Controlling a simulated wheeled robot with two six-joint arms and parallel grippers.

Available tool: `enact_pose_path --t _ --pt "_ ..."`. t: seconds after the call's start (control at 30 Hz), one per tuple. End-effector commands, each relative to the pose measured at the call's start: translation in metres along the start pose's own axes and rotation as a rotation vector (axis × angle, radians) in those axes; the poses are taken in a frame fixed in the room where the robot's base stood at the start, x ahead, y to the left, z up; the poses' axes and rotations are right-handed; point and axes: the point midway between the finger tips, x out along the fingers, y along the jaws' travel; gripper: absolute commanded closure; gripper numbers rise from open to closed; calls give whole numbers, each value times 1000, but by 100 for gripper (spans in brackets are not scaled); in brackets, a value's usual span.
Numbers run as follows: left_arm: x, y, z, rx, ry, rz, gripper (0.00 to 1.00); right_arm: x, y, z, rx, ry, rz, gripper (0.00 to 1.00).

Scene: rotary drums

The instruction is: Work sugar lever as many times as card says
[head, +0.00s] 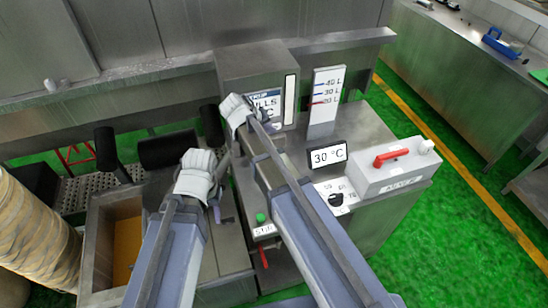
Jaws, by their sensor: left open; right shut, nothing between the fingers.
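A white card with a blue header (268,93) is on the steel box at the back; its text ends in "LLS", and my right gripper and arm hide part of it. My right gripper (235,104) is shut and empty in front of the card's left edge. My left gripper (197,162) is open and empty, lower and to the left. A black cylindrical handle (210,124) stands between the two grippers, partly hidden. Another black handle on a rod (106,150) stands further left. I cannot tell which lever is the sugar one; no sugar label is readable.
A gauge board (326,95) shows litre marks. A display (327,156) reads 30 °C, above a black knob (337,199). A white box (395,172) has a red handle (390,157). A green button (260,218) and red lever (263,257) are beside my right arm. A ribbed drum (35,235) stands left.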

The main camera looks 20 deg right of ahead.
Motion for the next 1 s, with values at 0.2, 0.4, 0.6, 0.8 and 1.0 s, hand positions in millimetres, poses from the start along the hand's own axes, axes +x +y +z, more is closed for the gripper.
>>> enact_pose_path --t 0.2,0.4,0.6,0.8,1.0 --pt "28 3 -2 1 1 0 50 20 -15 14 0 0 0 100" --pt "56 5 -3 7 1 -2 50 40 -29 28 0 0 0 100" --pt "75 7 -4 13 1 -3 50 54 -39 39 0 0 0 100" --pt "78 7 -5 14 1 -3 50 56 -41 41 0 0 0 100" --pt "77 7 -5 14 1 -3 50 55 -41 40 0 0 0 100"
